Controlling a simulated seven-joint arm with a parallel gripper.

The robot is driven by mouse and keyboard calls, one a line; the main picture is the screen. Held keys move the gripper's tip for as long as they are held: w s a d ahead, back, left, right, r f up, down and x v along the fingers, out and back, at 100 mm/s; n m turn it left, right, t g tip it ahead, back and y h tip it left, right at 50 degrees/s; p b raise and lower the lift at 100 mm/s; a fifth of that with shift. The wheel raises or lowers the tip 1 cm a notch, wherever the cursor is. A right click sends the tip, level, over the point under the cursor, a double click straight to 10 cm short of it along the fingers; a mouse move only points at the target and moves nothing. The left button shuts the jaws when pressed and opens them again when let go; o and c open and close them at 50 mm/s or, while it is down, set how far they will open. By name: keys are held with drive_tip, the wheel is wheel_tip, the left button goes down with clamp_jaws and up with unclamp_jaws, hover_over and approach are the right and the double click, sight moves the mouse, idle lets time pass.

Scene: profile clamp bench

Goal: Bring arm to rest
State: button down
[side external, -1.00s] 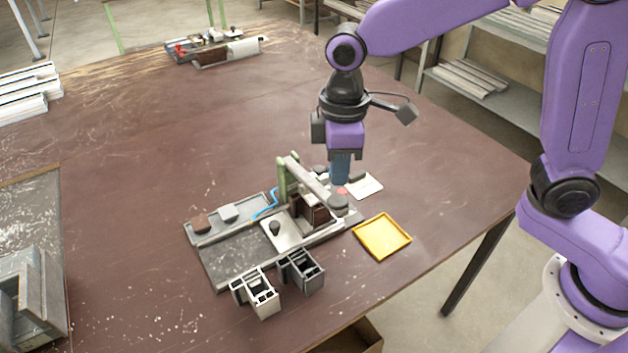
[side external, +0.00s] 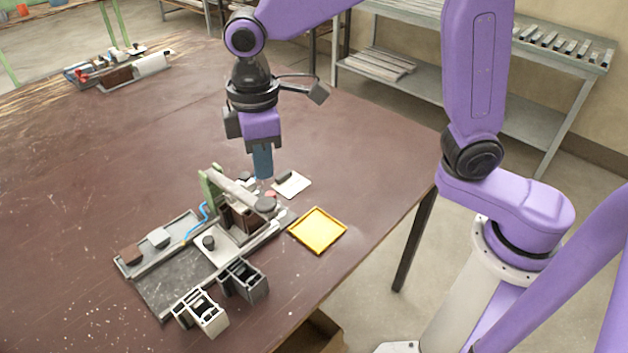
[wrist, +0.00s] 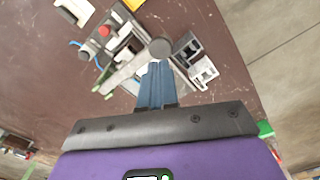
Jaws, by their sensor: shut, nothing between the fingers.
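My gripper (side external: 263,178) points down above the clamp fixture, with its blue fingers shut and empty. In the side view its tip is just behind the fixture's dark round knob (side external: 264,204); the exact gap cannot be told. The wrist view shows the blue fingers (wrist: 157,72) together, with the knob (wrist: 160,48) just beyond them. The clamp fixture has a grey bar (side external: 232,187) on a green post (side external: 208,187). A brown block (side external: 238,217) sits under the bar, partly hidden.
A yellow tray (side external: 318,231) lies right of the fixture, near the table edge. Two cut profiles, dark (side external: 243,280) and pale (side external: 202,312), stand in front. Tools (side external: 118,72) lie at the far left. The table between is clear.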

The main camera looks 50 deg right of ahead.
drive_tip(key=s+d+f, duration=0.3)
drive_tip(key=s+d, duration=1.6)
drive_tip(key=s, duration=0.1)
drive_tip(key=shift+d+n, duration=0.15)
drive_tip(key=shift+n, duration=0.15)
drive_tip(key=c, duration=1.8)
unclamp_jaws()
drive_tip(key=shift+r, duration=0.1)
